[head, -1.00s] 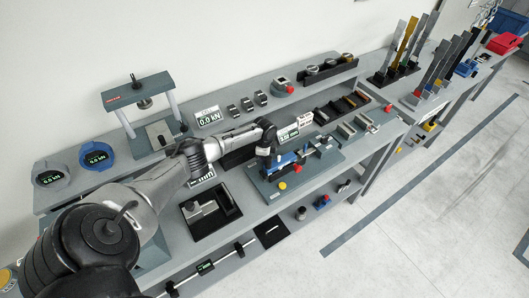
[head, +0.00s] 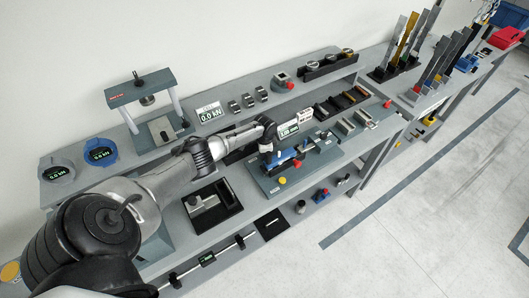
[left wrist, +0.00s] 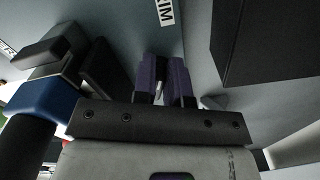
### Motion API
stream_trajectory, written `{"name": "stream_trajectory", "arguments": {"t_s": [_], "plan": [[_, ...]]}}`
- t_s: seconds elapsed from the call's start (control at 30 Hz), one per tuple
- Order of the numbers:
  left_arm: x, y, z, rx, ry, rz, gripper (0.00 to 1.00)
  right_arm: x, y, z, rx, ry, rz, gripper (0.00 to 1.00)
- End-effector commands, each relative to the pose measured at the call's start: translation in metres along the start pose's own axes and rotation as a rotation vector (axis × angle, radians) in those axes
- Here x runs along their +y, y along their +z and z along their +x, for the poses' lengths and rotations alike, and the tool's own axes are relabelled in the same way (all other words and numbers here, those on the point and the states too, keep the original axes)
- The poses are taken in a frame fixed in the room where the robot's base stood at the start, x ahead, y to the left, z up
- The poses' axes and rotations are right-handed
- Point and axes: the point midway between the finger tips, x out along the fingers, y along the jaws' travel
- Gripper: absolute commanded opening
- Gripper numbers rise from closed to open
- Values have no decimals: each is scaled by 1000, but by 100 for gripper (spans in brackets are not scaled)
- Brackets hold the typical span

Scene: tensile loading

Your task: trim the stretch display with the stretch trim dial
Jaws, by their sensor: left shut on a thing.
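The stretch display (head: 289,131) is a small dark panel with light digits, standing behind the blue device. Its digits are too small to read surely. My left gripper (head: 268,160) reaches down beside the blue device, at its left end. In the left wrist view its two purple fingers (left wrist: 164,80) are shut on a small pale part, which I take to be the stretch trim dial (left wrist: 159,92). The fingers and palm hide most of it. A white label ending in "IM" (left wrist: 166,12) lies near the fingertips. My right gripper is not in view.
The blue clamping device (head: 287,163) sits on a grey-blue base plate (head: 275,190) with a yellow knob (head: 282,180). A black tray with a metal block (head: 203,203) stands to its left. Dark blocks (head: 340,103) lie behind it. A dark body fills the wrist view's upper right (left wrist: 260,40).

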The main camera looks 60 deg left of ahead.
Motion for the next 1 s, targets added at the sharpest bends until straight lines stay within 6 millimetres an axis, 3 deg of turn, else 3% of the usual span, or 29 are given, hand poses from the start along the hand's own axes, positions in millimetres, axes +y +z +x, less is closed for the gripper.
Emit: {"name": "stream_trajectory", "arguments": {"t_s": [0.17,0.2,0.43,0.77,1.0], "plan": [[0,-1,-2,3,1,1,0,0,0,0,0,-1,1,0],[0,-1,-2,3,1,1,16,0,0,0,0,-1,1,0],[0,-1,-1,2,0,2,38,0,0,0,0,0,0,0],[0,0,-5,1,0,2,38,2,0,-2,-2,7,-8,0],[-1,0,-43,3,-2,5,38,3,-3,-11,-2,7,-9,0]]}}
